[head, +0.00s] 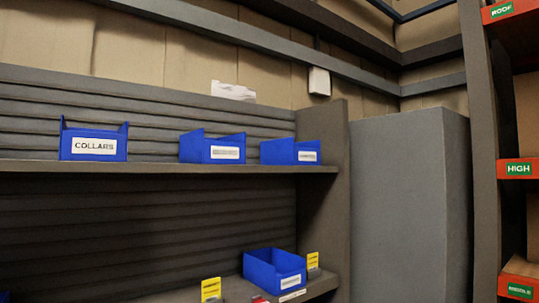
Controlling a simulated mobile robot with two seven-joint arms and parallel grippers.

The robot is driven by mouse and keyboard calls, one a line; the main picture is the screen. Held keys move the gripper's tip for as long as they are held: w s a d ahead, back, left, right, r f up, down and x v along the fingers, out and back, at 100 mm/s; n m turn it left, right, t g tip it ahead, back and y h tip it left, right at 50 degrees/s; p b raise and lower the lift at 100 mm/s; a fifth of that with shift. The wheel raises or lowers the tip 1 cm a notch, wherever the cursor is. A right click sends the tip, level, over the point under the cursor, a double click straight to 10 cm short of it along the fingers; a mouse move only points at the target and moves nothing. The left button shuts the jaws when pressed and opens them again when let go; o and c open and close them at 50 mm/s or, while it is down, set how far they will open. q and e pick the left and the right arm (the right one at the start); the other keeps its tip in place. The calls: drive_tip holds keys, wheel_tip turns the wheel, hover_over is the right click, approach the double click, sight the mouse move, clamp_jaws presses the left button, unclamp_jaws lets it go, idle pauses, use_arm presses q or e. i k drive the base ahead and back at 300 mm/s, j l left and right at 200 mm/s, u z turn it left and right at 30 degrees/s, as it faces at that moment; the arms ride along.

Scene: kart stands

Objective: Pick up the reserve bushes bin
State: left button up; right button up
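Blue open bins with white labels stand on a grey rack. On the upper shelf, the left bin (94,140) reads "COLLARS". The middle bin (212,148) and the right bin (290,152) have labels too small to read. Another blue bin (273,270) sits on the lower shelf near its right end, its label also unreadable. I cannot tell which one is the reserve bushes bin. A bit of blue shows at the bottom left corner, mostly cut off. Neither of my grippers is in view.
Yellow tags (211,289) stand on the lower shelf (236,285) beside its bin. The upper shelf (170,167) has gaps between bins. A grey cabinet (410,200) stands right of the rack. An orange-edged shelf (518,168) labelled "HIGH" is at far right.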

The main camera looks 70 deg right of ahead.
sight(197, 148)
drive_tip(key=z, duration=2)
drive_tip(key=i+l, duration=0.1)
drive_tip(key=l, duration=0.55)
drive_tip(key=i+l+u, duration=0.15)
drive_tip(key=l, duration=1.15)
